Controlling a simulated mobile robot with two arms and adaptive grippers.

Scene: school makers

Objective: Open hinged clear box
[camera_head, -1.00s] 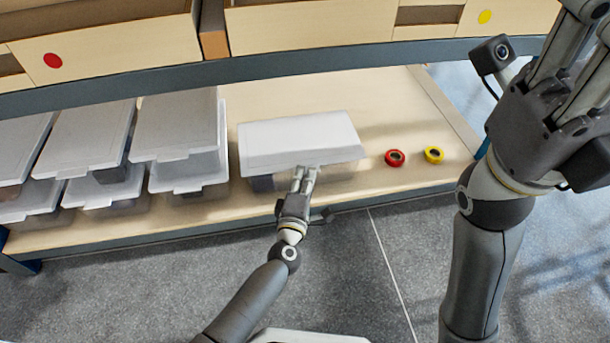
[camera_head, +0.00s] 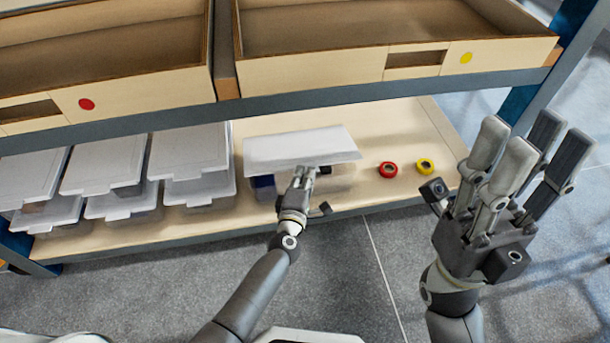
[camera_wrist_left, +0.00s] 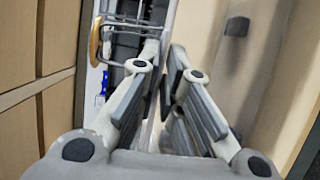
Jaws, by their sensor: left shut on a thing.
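The clear box (camera_head: 335,182) stands on the lower shelf with its whitish hinged lid (camera_head: 300,148) tilted, front edge raised above the walls. A dark blue item shows through the box's left front. My left gripper (camera_head: 307,172) is shut on the lid's front edge; in the left wrist view its fingers (camera_wrist_left: 165,75) are close together, and the box's inside with small items shows at upper left. Their contact with the lid is hard to make out there. My right gripper (camera_head: 530,150) is open and empty, fingers up, right of the shelf.
Several closed, stacked boxes (camera_head: 190,160) stand to the left. Wooden trays (camera_head: 320,70) on the upper shelf overhang the back.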

